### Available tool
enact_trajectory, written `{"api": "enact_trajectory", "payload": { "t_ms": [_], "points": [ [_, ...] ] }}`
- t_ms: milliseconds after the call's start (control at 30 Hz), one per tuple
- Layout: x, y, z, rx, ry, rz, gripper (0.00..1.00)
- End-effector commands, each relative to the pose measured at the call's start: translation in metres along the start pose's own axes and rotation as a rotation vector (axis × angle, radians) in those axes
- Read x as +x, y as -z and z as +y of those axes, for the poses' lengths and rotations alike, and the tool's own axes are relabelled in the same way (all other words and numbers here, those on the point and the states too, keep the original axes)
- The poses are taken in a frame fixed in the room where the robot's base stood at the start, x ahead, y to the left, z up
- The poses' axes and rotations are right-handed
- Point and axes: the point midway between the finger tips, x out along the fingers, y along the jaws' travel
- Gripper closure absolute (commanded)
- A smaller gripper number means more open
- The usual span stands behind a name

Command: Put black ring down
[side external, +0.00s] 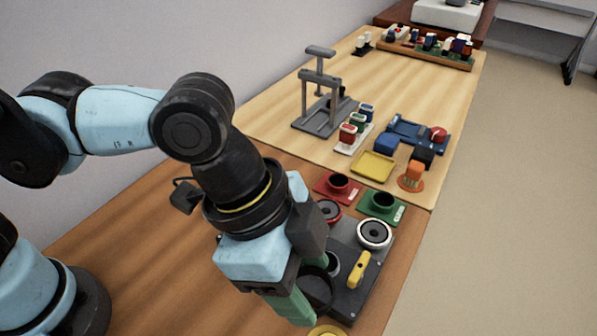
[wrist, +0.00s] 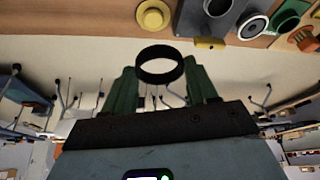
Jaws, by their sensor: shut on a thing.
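My gripper (side external: 308,288) is shut on a black ring (side external: 319,299), held between its green fingers. In the wrist view, the black ring (wrist: 160,81) sits between the two fingertips of my gripper (wrist: 161,72), with its opening showing. In the side view the ring is partly hidden by the fingers and appears over the near left part of a dark grey fixture (side external: 345,302). I cannot tell its exact height or whether it touches anything. The fixture carries a white-rimmed round part (side external: 374,234), a red-rimmed round part (side external: 329,211) and a yellow bar (side external: 359,270).
A yellow round piece (side external: 326,331) lies at the bottom edge. Red (side external: 325,190) and green (side external: 375,213) holders stand behind the fixture, with an orange piece (side external: 412,176) and yellow tray (side external: 373,166) beyond. A grey press (side external: 322,110) stands farther back. The table's right edge is close to the fixture.

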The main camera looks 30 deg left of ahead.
Motion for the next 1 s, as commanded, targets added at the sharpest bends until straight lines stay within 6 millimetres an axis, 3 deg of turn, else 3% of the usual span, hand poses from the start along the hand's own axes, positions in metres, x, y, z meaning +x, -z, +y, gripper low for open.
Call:
{"api": "enact_trajectory", "payload": {
  "t_ms": [267, 500, 633, 1000],
  "points": [
    [0.01, -0.002, -0.098, -0.017, 0.005, -0.016, 0.69],
    [0.016, -0.028, -0.186, -0.013, 0.001, -0.009, 0.69],
    [0.017, -0.043, -0.216, -0.007, 0.0, -0.001, 0.69],
    [0.029, -0.075, -0.265, -0.004, 0.0, 0.006, 0.69]
  ]
}}
